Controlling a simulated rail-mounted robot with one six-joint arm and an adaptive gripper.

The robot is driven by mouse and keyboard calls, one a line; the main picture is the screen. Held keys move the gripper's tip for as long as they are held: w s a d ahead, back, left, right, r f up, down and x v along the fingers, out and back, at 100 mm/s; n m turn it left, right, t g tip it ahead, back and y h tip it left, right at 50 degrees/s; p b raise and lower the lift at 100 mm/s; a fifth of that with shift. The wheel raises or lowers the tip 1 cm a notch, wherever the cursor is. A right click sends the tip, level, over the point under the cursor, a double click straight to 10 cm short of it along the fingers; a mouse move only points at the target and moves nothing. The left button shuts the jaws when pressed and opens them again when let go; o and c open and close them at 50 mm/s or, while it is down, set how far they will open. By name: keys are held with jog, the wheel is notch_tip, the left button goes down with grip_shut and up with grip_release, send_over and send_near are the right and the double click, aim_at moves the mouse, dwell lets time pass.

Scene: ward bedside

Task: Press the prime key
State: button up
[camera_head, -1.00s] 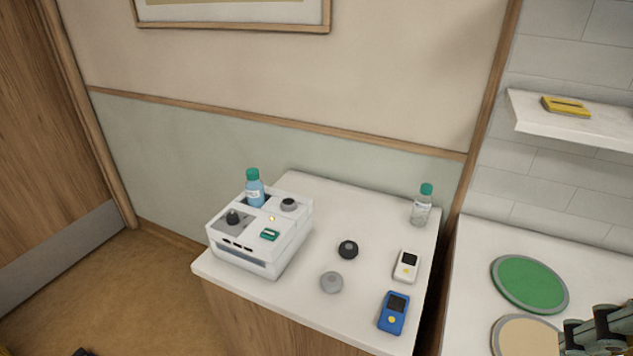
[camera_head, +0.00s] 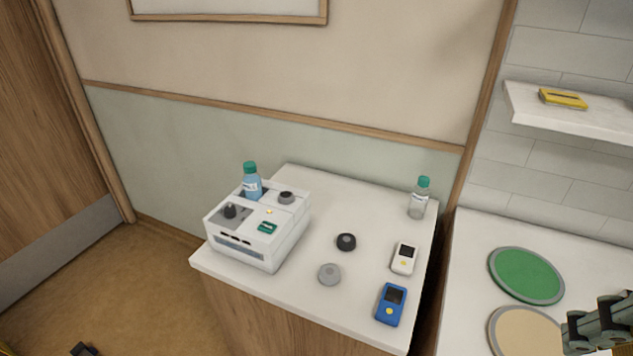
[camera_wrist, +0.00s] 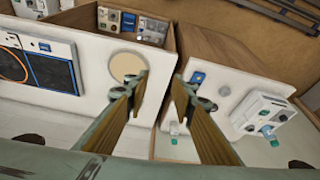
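A white machine (camera_head: 262,245) sits on the left of the bedside cabinet top. On its top are a green key (camera_head: 267,227), a small yellow spot (camera_head: 268,211), a dark knob (camera_head: 230,211) and a round dark cap (camera_head: 286,197). I cannot read which control is the prime key. A blue bottle with a green cap (camera_head: 252,187) stands in the machine's back. The machine also shows at the right of the wrist view (camera_wrist: 255,110). My gripper (camera_wrist: 162,82) is open and empty, well away from the machine. Part of it shows at the head view's lower right edge.
The cabinet top (camera_head: 345,190) also holds a clear bottle (camera_head: 418,200), a black knob (camera_head: 346,242), a grey knob (camera_head: 329,274), a white handheld device (camera_head: 403,258) and a blue one (camera_head: 391,304). Right of a gap, a counter carries green (camera_head: 526,274) and tan (camera_head: 522,332) discs.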

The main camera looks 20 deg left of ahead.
grip_shut()
dwell(1.2)
